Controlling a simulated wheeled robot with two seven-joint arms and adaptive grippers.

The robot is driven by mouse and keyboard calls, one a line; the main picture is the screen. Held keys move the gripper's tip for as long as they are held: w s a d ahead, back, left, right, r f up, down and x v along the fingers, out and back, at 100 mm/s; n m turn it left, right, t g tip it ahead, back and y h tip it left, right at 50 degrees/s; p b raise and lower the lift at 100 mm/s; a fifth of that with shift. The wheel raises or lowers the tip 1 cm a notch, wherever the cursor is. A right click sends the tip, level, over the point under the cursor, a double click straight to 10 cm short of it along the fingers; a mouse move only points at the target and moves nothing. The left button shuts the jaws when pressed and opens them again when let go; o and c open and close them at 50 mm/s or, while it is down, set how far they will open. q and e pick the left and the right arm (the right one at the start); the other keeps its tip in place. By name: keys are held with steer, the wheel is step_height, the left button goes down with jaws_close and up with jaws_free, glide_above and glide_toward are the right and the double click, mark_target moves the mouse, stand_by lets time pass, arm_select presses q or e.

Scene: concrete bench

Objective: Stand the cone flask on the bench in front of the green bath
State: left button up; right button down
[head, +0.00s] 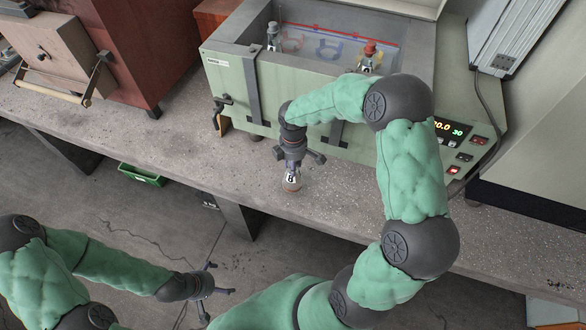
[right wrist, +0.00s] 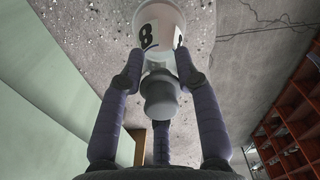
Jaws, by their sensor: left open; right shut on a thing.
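The cone flask (head: 291,181) has a pale body, a black 8 on a white label and a grey stopper (right wrist: 159,97). My right gripper (head: 292,163) is shut on its neck, and it also shows in the right wrist view (right wrist: 158,68). The flask is upright, base down, over the bench strip in front of the green bath (head: 230,78). I cannot tell whether its base touches the bench (head: 345,205). My left gripper (head: 214,290) is open and empty, low at the left, off the bench's front edge.
Inside the bath stand a grey-topped flask (head: 273,38) and a red-topped one (head: 368,56), with coloured rings nearby. A control panel (head: 456,145) is at the bath's right. A reddish-brown cabinet (head: 150,45) stands left. The bench strip left of the flask is clear.

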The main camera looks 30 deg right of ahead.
steer(key=shift+f, duration=0.9)
arm_select(q)
steer(key=shift+f, duration=0.45)
arm_select(e)
steer(key=shift+r, duration=0.1)
steer(key=c, duration=1.3)
jaws_free()
steer(key=shift+f, duration=0.2)
steer(key=o, duration=0.4)
steer(key=shift+r, duration=0.1)
arm_select(q)
step_height(320, 180, up, 4)
steer(key=p, duration=0.3)
steer(key=shift+p, duration=0.3)
arm_select(e)
step_height(320, 180, up, 12)
steer(key=shift+r, duration=0.1)
